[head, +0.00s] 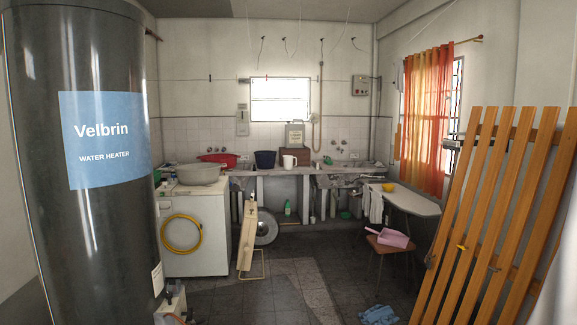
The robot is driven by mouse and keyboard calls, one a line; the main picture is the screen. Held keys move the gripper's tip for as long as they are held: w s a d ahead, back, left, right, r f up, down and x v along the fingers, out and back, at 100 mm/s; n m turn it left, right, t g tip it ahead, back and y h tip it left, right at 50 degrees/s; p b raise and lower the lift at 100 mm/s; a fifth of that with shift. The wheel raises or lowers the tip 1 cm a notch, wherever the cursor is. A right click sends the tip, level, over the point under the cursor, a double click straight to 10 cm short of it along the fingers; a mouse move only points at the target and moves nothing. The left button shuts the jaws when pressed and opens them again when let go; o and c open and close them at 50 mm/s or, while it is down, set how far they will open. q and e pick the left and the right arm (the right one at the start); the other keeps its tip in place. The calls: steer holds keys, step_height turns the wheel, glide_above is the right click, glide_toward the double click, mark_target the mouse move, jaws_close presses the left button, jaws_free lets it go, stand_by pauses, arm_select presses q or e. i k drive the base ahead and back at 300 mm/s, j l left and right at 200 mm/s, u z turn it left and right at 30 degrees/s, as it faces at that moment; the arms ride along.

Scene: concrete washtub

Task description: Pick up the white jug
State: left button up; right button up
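The white jug (289,161) stands upright on the far concrete washtub counter (275,172), against the tiled back wall. It looks small from here. Neither of my grippers shows in the head view.
A large dark water heater (105,230) fills the left. Wooden slats (490,220) lean at the right. A white washing machine (196,232), a folded wooden stand (248,236), a stool with a pink dustpan (389,238) and a blue cloth (379,315) flank the open floor (295,280).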

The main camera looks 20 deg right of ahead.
mark_target(287, 160)
steer(key=i+l+z, duration=0.2)
steer(key=i, duration=0.2)
steer(key=i+l+z, duration=0.15)
steer(key=i, duration=0.3)
steer(key=i+l, duration=0.1)
steer(key=i, duration=0.85)
steer(key=i+l+u, duration=0.1)
steer(key=i, duration=0.9)
steer(key=i+z, duration=0.15)
steer(key=i, duration=0.8)
steer(key=i+j+z, duration=0.1)
steer(key=i, duration=0.85)
steer(key=i+j+z, duration=0.15)
steer(key=i+z, duration=0.2)
steer(key=i, duration=1.45)
